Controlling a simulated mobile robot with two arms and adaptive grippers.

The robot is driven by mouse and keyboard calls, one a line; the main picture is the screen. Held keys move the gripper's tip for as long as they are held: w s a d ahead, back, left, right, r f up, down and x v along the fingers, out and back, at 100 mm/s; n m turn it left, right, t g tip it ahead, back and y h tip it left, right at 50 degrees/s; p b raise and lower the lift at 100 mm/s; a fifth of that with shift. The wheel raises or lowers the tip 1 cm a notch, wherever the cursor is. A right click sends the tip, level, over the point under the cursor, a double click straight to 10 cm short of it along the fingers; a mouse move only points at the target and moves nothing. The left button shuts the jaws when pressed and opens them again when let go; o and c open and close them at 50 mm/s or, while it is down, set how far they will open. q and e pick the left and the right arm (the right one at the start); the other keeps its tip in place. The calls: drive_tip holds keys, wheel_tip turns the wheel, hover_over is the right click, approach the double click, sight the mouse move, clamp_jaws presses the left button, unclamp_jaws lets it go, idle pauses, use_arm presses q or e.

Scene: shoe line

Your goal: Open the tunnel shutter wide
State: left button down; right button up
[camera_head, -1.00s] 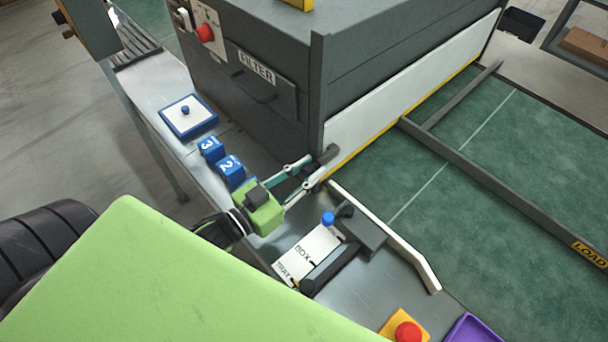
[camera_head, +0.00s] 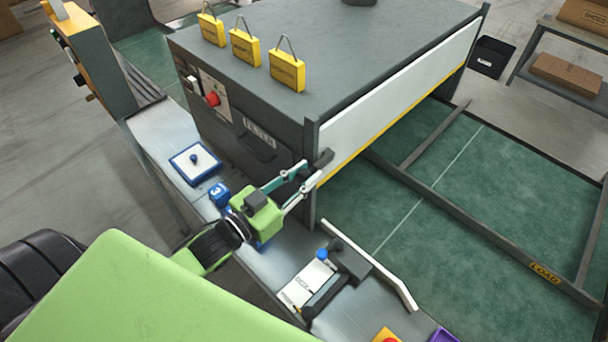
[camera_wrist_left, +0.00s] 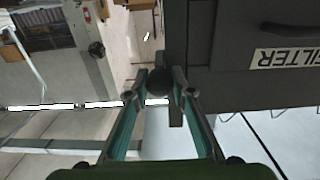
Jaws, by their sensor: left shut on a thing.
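The tunnel shutter (camera_head: 400,105) is a long white panel with a yellow lower edge on the side of the grey tunnel. Its lower edge stands above the green belt, with an open gap beneath. A dark handle (camera_head: 324,158) sticks out at the shutter's near end. My left gripper (camera_head: 311,172) is shut on this handle. In the left wrist view the dark round handle end (camera_wrist_left: 158,82) sits between the two fingertips (camera_wrist_left: 160,88). My right gripper is not in view.
A white guide rail (camera_head: 370,262) and a box/tray selector with a blue knob (camera_head: 322,254) stand below the gripper. A blue cube marked 3 (camera_head: 219,194) and a blue-rimmed tray (camera_head: 178,174) lie left. The green belt (camera_head: 440,225) has dark rails.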

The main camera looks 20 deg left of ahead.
use_arm(q)
drive_tip(key=shift+r, duration=0.15)
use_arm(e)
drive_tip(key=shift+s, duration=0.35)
use_arm(q)
drive_tip(key=c, duration=1.9)
unclamp_jaws()
drive_tip(key=shift+o, duration=0.7)
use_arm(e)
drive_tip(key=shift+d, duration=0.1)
use_arm(q)
drive_tip(key=v, duration=1.2)
